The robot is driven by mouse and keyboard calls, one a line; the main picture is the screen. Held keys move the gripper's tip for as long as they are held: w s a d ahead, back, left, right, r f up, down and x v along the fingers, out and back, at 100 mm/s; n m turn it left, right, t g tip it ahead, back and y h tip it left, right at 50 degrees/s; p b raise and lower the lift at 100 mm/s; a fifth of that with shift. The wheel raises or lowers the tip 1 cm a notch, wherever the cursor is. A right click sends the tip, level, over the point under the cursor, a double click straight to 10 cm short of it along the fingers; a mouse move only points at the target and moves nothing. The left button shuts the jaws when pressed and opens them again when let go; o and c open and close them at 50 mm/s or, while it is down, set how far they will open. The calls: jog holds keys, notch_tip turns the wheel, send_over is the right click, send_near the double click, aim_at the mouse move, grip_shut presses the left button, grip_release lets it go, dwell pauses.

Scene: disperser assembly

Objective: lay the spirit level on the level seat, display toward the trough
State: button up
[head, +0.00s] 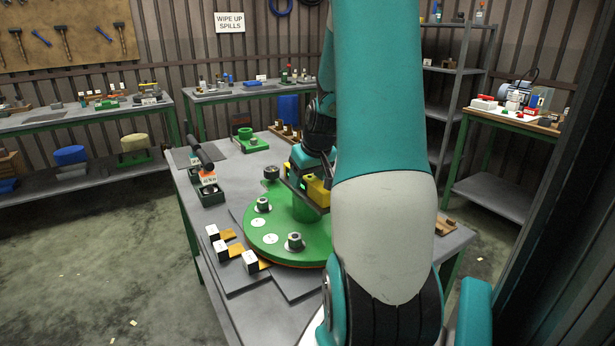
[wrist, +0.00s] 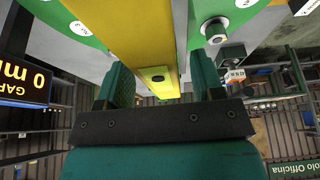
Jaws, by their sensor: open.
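The yellow spirit level (head: 318,191) appears to lie on a dark plate, probably the level seat (head: 299,197), on top of a green column (head: 305,212). A small lit green patch, which looks like its display, faces the camera's side. My gripper (head: 311,166) is right above the level, partly hidden behind my arm. In the wrist view, the yellow level (wrist: 150,48) runs between the two teal fingers of my open gripper (wrist: 160,78). Whether a finger touches it, I cannot tell. I cannot make out the trough for certain.
A round green plate (head: 280,250) with several metal fittings surrounds the column. Small white-and-black blocks (head: 250,261) sit at the table's front left. A dark holder with a black-handled tool (head: 203,158) stands at the left. My arm hides the table's right part.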

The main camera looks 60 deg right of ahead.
jog(key=v, duration=1.2)
jog(key=w+a+n+y, duration=0.2)
jog(key=w+a+n, duration=0.1)
jog(key=a, duration=0.9)
jog(key=w+a+n+y, duration=0.2)
jog(key=w+a+n, duration=0.15)
jog(key=a, duration=0.95)
jog(key=s+a+f+n+g+y, duration=0.1)
jog(key=s+a+n+g, duration=0.1)
jog(key=s+a, duration=0.4)
jog(key=s+a+f+n+g+y, duration=0.1)
jog(key=s+a+n, duration=0.3)
jog(key=a, duration=0.9)
jog(key=shift+s+f+g, duration=0.15)
jog(key=shift+s+g, duration=0.25)
jog(key=shift+s, duration=0.8)
jog(key=shift+a, duration=0.15)
